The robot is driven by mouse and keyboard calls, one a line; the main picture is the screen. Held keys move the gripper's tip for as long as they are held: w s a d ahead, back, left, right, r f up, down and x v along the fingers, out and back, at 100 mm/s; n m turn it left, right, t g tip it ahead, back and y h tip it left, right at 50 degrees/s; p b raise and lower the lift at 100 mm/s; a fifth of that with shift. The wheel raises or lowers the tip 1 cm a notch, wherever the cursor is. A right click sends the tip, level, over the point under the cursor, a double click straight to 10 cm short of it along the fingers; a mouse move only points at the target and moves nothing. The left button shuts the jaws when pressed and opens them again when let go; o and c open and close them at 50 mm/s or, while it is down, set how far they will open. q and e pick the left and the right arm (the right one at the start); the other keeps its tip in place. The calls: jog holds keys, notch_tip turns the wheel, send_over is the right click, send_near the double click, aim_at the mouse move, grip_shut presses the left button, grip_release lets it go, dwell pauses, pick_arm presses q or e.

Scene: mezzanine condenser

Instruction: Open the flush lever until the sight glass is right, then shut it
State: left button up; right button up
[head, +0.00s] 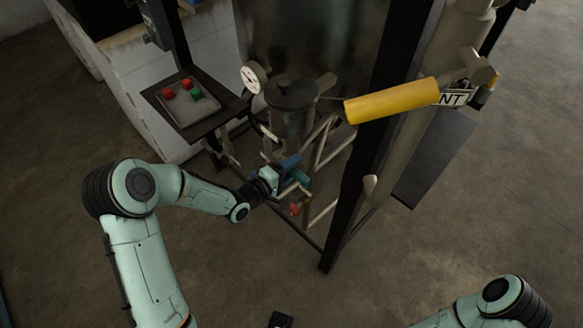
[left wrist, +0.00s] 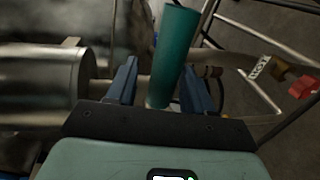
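A teal cylindrical handle, apparently the flush lever (head: 300,177), sits low inside the frame in the head view. In the left wrist view the teal handle (left wrist: 174,58) stands tilted between the two blue fingers. My left gripper (head: 283,171) is at this handle. Its fingers (left wrist: 161,88) are apart, with a visible gap between the left finger and the handle; the right finger looks close to it or touching. I cannot make out the sight glass. My right gripper is not in view; only part of that arm shows at the lower right.
A large yellow handle (head: 392,101) juts out beside a dark post, near a sign ending "NT" (head: 454,98). A round dial gauge (head: 253,77) and a button panel (head: 187,101) stand behind. Red handles (head: 294,208) sit low nearby.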

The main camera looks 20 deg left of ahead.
pick_arm(q)
jog(key=v, duration=1.3)
jog(key=shift+s, duration=0.15)
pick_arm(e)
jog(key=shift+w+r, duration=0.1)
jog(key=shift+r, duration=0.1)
pick_arm(q)
jog(key=s+d+f+m+g+y+p, duration=0.1)
jog(key=s+d+f+m+g, duration=0.2)
jog(key=f, duration=0.6)
jog(key=s+d+f+g+y+p, duration=0.15)
jog(key=f+g, duration=0.25)
jog(key=f, duration=0.5)
jog(key=s+d+f+m+g, duration=0.3)
jog(key=s+d+f+g, duration=0.1)
jog(key=s, duration=0.4)
jog(key=s+d+f+m+g+p, duration=0.1)
jog(key=s+d+f+m+g, duration=0.2)
jog(key=s+f, duration=0.3)
jog(key=s+d+g, duration=0.1)
jog(key=s, duration=0.1)
jog(key=shift+s+d+m+g, duration=0.2)
jog(key=shift+s+m+g, duration=0.1)
jog(key=shift+s, duration=0.1)
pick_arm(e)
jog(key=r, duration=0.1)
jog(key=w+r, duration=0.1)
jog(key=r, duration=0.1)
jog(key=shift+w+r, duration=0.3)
